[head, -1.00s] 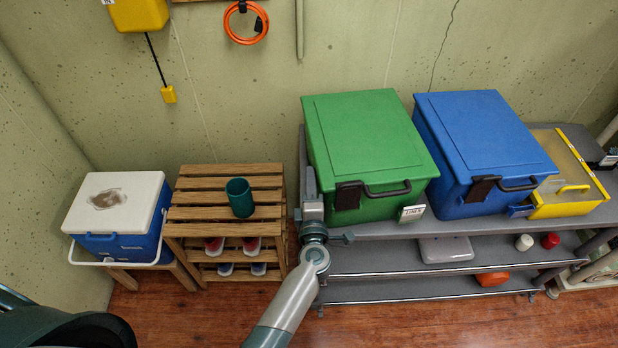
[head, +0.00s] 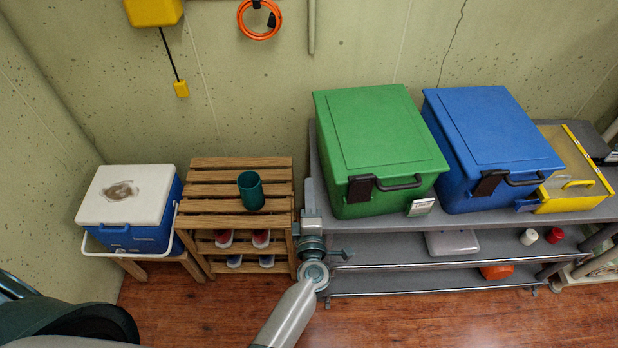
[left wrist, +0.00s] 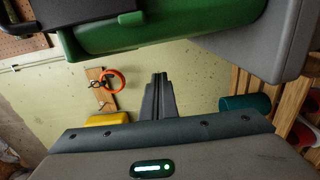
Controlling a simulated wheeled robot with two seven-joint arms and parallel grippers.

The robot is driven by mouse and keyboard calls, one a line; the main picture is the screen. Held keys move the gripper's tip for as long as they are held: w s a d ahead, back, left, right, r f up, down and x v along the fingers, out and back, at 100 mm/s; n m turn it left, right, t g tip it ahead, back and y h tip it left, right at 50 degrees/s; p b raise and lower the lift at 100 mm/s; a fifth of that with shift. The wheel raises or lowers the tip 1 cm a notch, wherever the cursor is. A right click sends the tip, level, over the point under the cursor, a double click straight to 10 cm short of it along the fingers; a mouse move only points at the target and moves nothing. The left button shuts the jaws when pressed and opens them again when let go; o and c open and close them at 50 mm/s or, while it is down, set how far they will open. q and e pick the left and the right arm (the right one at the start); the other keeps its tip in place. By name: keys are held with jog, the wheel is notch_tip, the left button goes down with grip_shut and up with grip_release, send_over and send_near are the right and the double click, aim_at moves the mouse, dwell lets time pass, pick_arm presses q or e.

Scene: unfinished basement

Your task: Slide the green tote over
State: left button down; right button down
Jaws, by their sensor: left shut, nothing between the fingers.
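The green tote (head: 378,135) stands upright, lid on, on the top of the grey shelf unit (head: 400,228), near its left end. A dark latch, a dark handle and a white label are on its front. The tote also shows in the left wrist view (left wrist: 160,32), across the top. My left gripper (head: 309,186) is shut and empty, just left of the tote's front left corner, by the shelf's left end. Its fingers show in the left wrist view (left wrist: 158,82), apart from the tote. My right gripper is not in view.
A blue tote (head: 490,140) stands close to the right of the green one, with a narrow gap between. A yellow box (head: 575,190) is further right. A slatted wooden rack (head: 215,193) with a teal cup (head: 251,191) stands left; a cooler (head: 130,205) is beyond it.

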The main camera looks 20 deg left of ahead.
pick_arm(q)
jog(key=v, duration=0.5)
